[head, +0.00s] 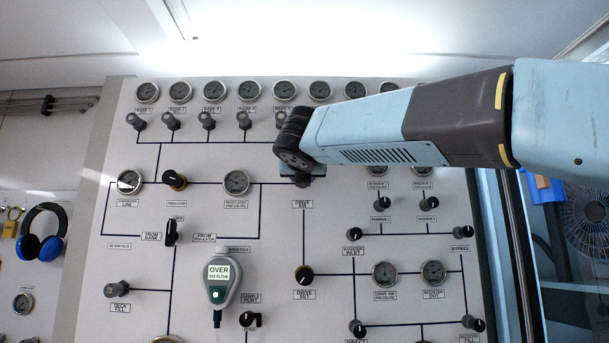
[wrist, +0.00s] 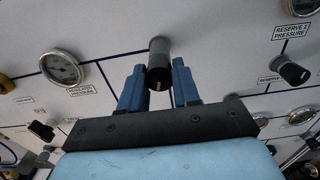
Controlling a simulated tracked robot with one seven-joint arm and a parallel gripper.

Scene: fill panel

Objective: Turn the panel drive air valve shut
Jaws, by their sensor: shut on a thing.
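The drive air valve is a dark cylindrical knob (wrist: 159,62) with a pale mark on its end face, standing out from the white panel. In the wrist view it sits between the two blue fingers of my gripper (wrist: 158,78), which is shut on it. The picture does not clearly show the contact points. In the head view my gripper (head: 303,180) is at the panel just above the DRIVE AIR label (head: 302,204), and my wrist hides the knob there.
The modulated pressure gauge (head: 236,182) is left of my gripper. The drive set knob (head: 304,275) is below. Reserve knobs (head: 383,203) stand out at the right, under my arm. A grey handheld meter (head: 219,279) reading OVER hangs lower left.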

